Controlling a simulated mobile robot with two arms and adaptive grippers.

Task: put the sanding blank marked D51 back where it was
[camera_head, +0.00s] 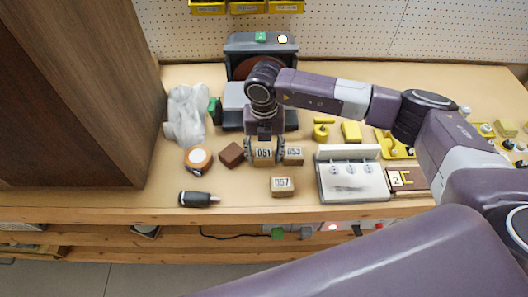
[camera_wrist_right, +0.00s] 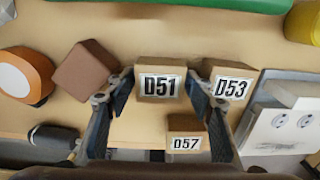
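The sanding blank marked D51 (camera_head: 263,153) is a tan wooden block with a white label, on the bench below my right gripper. In the right wrist view, D51 (camera_wrist_right: 160,83) is between the two fingers of my right gripper (camera_wrist_right: 160,92). The fingers look open, one at each side, with narrow gaps. From above I cannot tell whether the block is clear of the bench top. Blank D53 (camera_head: 293,156) is close on the right, just beyond the right finger. Blank D57 (camera_head: 282,187) lies nearer the front edge. My left gripper is out of view.
A belt sander (camera_head: 260,45) stands behind. A brown block (camera_head: 231,154), an orange tape roll (camera_head: 197,160) and a dark-handled tool (camera_head: 198,198) lie to the left. A grey-white fixture (camera_head: 352,180) stands right. Bare bench lies around D57.

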